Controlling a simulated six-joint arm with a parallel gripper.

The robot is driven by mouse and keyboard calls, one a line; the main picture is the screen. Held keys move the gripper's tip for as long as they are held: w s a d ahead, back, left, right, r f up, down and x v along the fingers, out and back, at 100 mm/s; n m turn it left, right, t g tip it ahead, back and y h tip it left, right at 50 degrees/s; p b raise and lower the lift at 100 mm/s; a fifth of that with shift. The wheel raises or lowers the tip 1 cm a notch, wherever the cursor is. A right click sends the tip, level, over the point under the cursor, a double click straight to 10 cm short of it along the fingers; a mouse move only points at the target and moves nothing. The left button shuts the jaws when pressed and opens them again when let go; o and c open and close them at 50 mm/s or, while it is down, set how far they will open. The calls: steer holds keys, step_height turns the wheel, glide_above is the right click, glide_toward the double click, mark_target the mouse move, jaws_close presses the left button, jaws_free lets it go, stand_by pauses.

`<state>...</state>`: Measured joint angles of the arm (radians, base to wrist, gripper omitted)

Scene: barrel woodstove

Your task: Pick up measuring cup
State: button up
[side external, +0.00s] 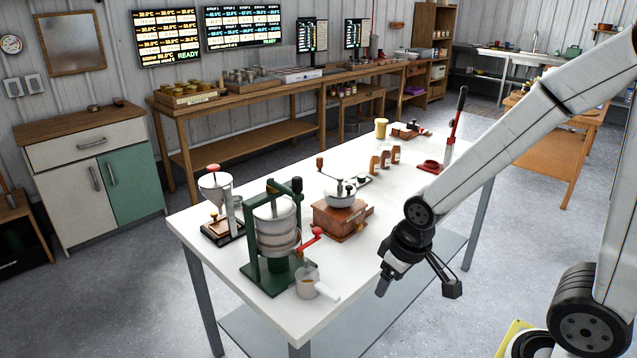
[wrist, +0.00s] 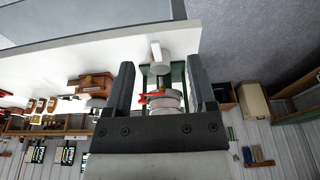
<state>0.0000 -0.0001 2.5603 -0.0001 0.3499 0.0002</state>
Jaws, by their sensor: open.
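The measuring cup (side external: 307,284) is a small pale cup with a light handle, standing upright near the front edge of the white table. Its handle points toward the lower right in the side external view. My gripper (side external: 418,284) is open and empty, to the right of the cup and clear of it, beyond the table's near edge. In the wrist view the measuring cup (wrist: 158,69) shows between the two dark fingers of my gripper (wrist: 160,70), farther off than the fingertips. Its handle points up toward the table edge there.
A green-framed press (side external: 275,238) with a red crank stands right behind the cup. A wooden hand grinder (side external: 342,216) is farther back. The white table (side external: 385,212) has clear room right of the grinder.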

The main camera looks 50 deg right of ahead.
steer(key=shift+w, duration=0.1)
stand_by(0.5)
steer(key=g, duration=0.2)
glide_above(324, 288)
steer(key=f, duration=1.1)
steer(key=shift+s+f, duration=0.25)
steer(key=shift+s, duration=0.15)
steer(key=shift+w+d+f+g, duration=0.15)
steer(key=shift+w+f+g, duration=0.2)
steer(key=shift+f, duration=0.2)
steer(key=shift+f, duration=0.1)
steer(key=shift+f, duration=1.25)
steer(key=shift+f, duration=0.1)
steer(key=shift+a+f, duration=0.2)
steer(key=shift+f, duration=2.25)
